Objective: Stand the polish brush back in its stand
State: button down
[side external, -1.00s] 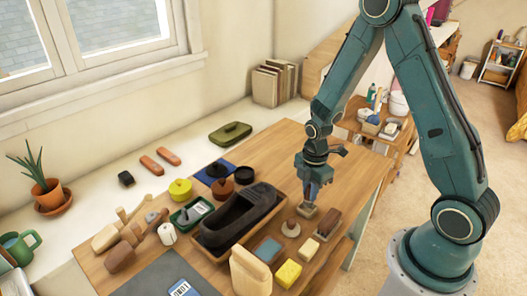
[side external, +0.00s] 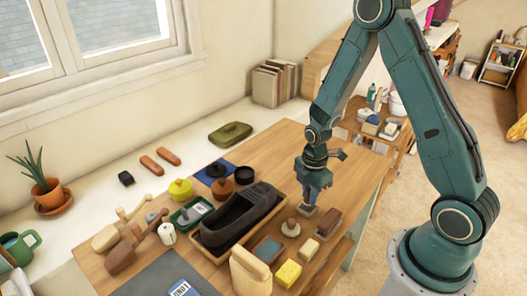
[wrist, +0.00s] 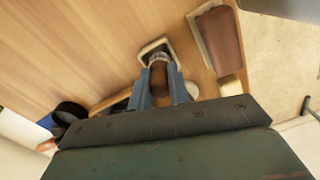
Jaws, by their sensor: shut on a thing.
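My gripper (wrist: 163,95) is shut on the polish brush (wrist: 158,73), which shows in the wrist view as a brown handle with a pale metal collar. In the side external view my gripper (side external: 312,198) points down over the small square stand (side external: 306,211) near the right part of the table. In the wrist view the stand (wrist: 150,46) is a pale square rim around the brush's lower end. The brush looks upright at the stand. I cannot tell how deep it sits, as the fingers and collar hide its lower end.
A brown shoe brush (side external: 328,221) lies close to the right of the stand. A round knobbed piece (side external: 291,229) is close in front. The tray with a dark shoe (side external: 240,215) is to the left. Yellow sponge (side external: 288,274) and pale block (side external: 309,249) are nearer the camera. Bare wood lies behind.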

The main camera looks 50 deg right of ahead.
jog(key=shift+f, duration=0.55)
dwell(0.5)
jog(key=c, duration=1.2)
grip_release()
jog(key=shift+c, duration=0.2)
jog(key=shift+r, duration=0.1)
notch_tip(320, 180, up, 14)
jog(key=shift+f, duration=0.2)
